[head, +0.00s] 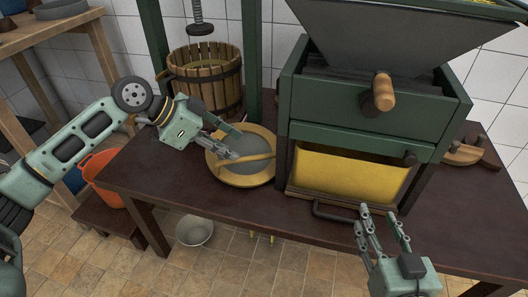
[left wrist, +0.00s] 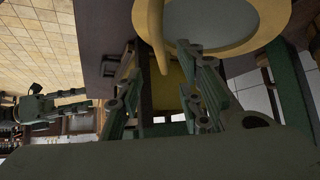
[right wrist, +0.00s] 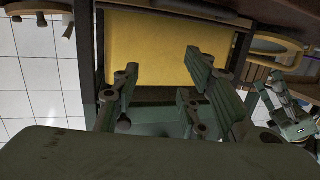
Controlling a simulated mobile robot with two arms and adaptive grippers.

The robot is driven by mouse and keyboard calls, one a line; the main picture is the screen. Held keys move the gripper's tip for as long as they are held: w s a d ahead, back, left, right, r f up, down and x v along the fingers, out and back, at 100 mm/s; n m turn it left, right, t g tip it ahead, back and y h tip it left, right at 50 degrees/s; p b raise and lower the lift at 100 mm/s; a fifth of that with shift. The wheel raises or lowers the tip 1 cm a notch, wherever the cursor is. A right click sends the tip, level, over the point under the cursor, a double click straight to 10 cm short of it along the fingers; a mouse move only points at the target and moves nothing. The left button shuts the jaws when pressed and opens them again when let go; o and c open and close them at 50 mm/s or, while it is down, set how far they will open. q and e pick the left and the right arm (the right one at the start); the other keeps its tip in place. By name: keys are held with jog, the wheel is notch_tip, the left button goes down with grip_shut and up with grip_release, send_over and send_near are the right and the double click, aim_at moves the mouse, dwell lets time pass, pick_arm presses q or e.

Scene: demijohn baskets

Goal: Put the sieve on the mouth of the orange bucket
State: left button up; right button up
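The sieve (head: 233,181) is a round yellow-wood ring with a grey mesh and a wooden bar across it. It lies on the dark table, and it also shows at the top of the left wrist view (left wrist: 256,42). My left gripper (head: 235,143) is open over the sieve, its fingers apart on either side of the bar in the left wrist view; I cannot tell whether they touch it. The orange bucket (head: 101,172) stands at the left, low beside the table, partly hidden by my left arm and the table. My right gripper (head: 382,212) is open and empty near the table's front edge.
A green crusher (head: 360,115) with a yellow bin (head: 350,174) fills the table's right half. A slatted press basket (head: 205,78) and green posts stand behind the sieve. A metal bowl (head: 194,232) sits on the floor. Wooden shelving (head: 45,35) is at the left.

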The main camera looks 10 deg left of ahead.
aim_at(247, 157)
pick_arm(q)
jog(key=shift+b+x, duration=0.35)
jog(key=shift+x, duration=0.95)
jog(key=shift+w+d+f, duration=0.15)
jog(key=shift+d+f, duration=0.05)
jog(key=shift+d, duration=0.05)
jog(key=b+x, duration=0.2)
jog(key=x, duration=0.2)
jog(key=shift+f, duration=0.2)
jog(key=shift+w+d+f, duration=0.1)
jog(key=shift+d+f, duration=0.05)
jog(key=shift+f, duration=0.05)
pick_arm(e)
notch_tip(247, 157, up, 14)
jog(key=s+t+y, duration=0.2)
jog(key=t, duration=0.5)
jog(key=shift+a+t+y, duration=0.4)
pick_arm(q)
jog(key=shift+c, duration=0.2)
pick_arm(e)
jog(key=shift+s+f, duration=0.1)
pick_arm(q)
grip_shut()
